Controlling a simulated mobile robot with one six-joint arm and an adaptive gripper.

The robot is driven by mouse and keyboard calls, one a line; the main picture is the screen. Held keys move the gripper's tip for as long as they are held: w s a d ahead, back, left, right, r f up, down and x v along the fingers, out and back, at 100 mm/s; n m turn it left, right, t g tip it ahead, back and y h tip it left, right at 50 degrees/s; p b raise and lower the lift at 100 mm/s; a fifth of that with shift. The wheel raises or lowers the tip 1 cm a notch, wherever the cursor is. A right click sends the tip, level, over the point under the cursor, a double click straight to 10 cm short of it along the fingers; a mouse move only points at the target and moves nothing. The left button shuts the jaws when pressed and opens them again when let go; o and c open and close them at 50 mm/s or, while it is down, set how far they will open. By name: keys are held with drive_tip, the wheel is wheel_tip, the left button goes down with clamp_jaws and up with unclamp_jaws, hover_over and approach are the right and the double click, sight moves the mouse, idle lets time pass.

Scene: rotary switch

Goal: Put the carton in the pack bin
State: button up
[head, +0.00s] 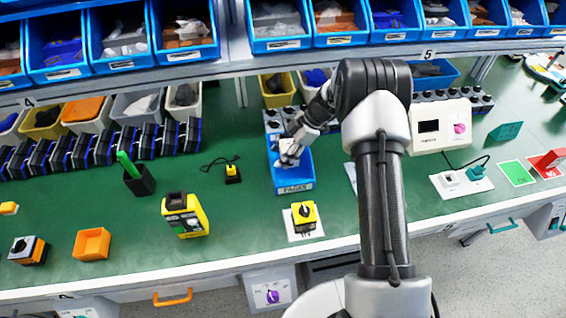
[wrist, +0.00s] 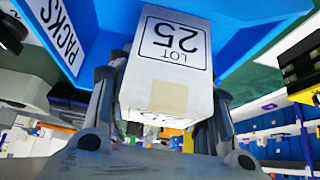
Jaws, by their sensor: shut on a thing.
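The carton (wrist: 165,70) is a white box with a "LOT 25" label, large in the middle of the wrist view. My gripper (wrist: 162,98) is shut on it, with one finger on each side. In the head view my gripper (head: 291,150) is at the blue pack bin (head: 295,187), which is labelled PACKS, and the carton is mostly hidden there by the gripper. The bin's blue wall (wrist: 262,40) also shows behind the carton in the wrist view. I cannot tell whether the carton touches the bin floor.
A yellow rotary switch (head: 304,214) sits on a white plate in front of the bin. Shelf bins (head: 280,44) hang above the back.

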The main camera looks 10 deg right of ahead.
drive_tip(key=shift+f+b, duration=0.45)
drive_tip(key=shift+f, duration=1.55)
drive_tip(key=shift+f, duration=0.2)
drive_tip(key=o, duration=1.1)
drive_tip(key=shift+r, duration=0.1)
